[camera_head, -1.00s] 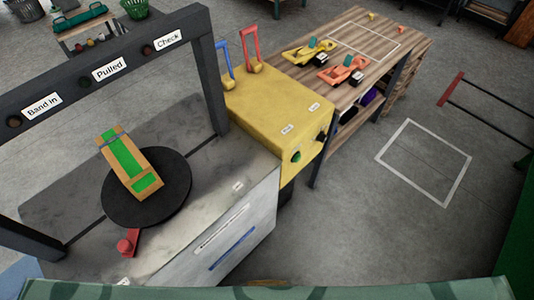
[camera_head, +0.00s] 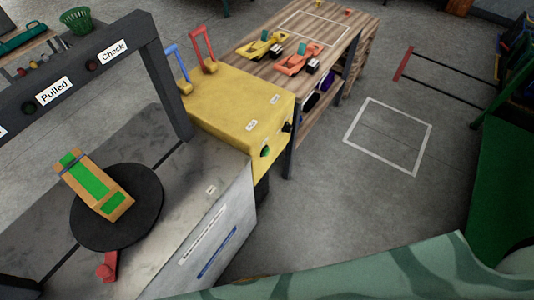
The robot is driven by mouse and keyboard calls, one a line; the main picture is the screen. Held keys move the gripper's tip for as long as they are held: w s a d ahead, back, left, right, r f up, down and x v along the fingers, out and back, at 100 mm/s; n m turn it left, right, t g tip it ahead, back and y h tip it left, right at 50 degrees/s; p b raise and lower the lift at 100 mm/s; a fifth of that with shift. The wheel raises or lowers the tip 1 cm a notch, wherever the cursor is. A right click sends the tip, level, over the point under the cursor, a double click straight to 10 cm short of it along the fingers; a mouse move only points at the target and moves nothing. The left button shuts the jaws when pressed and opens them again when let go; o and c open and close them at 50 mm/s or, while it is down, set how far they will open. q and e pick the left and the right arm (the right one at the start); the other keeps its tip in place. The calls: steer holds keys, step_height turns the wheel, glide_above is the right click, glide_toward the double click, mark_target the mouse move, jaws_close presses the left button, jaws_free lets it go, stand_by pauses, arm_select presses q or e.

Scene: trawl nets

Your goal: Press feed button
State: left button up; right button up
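A yellow machine box (camera_head: 236,107) stands at the right end of the grey bench. A round green button (camera_head: 265,151) sits on its front face, with a dark knob (camera_head: 287,127) to the right of it. Small labels on its top are too small to read surely. A blue lever (camera_head: 178,68) and a red lever (camera_head: 204,50) rise from its back. A wood-and-green block (camera_head: 95,185) lies on the black round plate (camera_head: 117,207) on the bench. Neither of my grippers is in view.
A dark frame (camera_head: 75,75) with labels "Pulled" and "Check" spans the bench. A wooden table (camera_head: 330,33) with yellow and orange tools stands behind the yellow box. A white-outlined floor square (camera_head: 389,137) is empty.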

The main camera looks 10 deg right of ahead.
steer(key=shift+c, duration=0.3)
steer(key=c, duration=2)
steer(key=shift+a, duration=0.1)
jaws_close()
